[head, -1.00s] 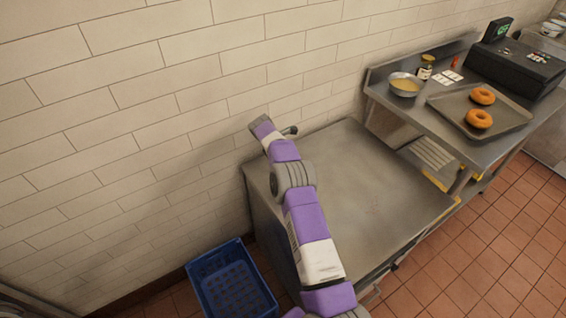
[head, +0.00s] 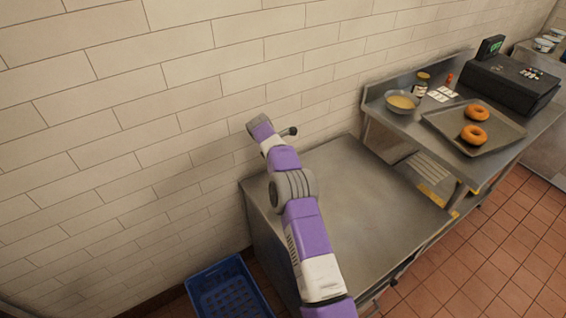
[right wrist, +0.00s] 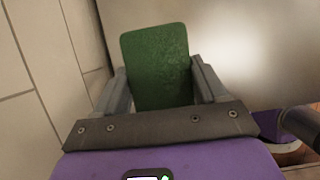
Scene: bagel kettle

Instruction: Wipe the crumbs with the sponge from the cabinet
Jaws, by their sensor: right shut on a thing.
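In the right wrist view a green sponge (right wrist: 156,52) stands upright between the two grey fingers of my right gripper (right wrist: 158,78), which is shut on it. In the head view my purple and white arm reaches across the left part of the steel cabinet (head: 372,205) toward the tiled wall. The sponge and fingertips cannot be made out there. The bare part of the cabinet top looks clear; any crumbs are too small to tell. My left gripper is not in view.
A blue crate (head: 228,290) stands on the floor left of the cabinet. At the right, a higher steel table (head: 412,123) holds a bowl (head: 402,102), a jar (head: 422,84), a tray (head: 500,140) with two bagels (head: 475,122) and a black register (head: 512,80).

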